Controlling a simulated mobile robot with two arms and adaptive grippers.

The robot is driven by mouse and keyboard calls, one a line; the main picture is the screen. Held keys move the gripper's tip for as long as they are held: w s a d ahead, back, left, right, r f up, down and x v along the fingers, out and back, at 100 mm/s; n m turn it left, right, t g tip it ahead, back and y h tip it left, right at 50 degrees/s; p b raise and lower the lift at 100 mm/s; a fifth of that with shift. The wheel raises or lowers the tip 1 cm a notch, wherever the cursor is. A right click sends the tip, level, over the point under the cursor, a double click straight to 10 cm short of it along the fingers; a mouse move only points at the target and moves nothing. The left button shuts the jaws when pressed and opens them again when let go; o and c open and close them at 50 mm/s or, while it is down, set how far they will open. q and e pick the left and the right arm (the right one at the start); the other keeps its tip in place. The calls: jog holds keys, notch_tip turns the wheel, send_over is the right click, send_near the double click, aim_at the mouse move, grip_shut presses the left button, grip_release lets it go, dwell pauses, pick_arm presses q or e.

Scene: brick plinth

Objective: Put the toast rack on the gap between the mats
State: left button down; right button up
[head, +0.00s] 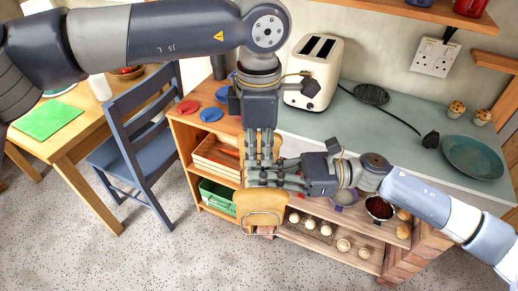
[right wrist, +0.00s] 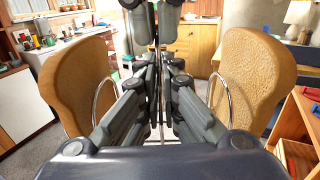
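The toast rack (head: 262,213) is a wire rack with brown toast slices, held in the air in front of the low shelf unit. In the right wrist view, toast (right wrist: 77,82) and wire hoops stand on both sides of the fingers. My right gripper (head: 262,172) comes from the right, its fingers shut on a thin middle part of the rack. My left gripper (head: 262,158) points down just above, its fingers close together at the same part; the grip is largely hidden. A red mat (head: 188,106) and a blue mat (head: 211,114) lie on the wooden top at left.
Another blue mat (head: 222,94) lies near them. A cream toaster (head: 314,72) stands on the grey counter (head: 380,125) to the right. A teal plate (head: 472,157) lies at the counter's right end. Lower shelves hold trays and eggs. A blue chair (head: 135,150) stands at left.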

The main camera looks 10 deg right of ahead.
jog(key=o, duration=0.3)
jog(key=shift+o, duration=0.2)
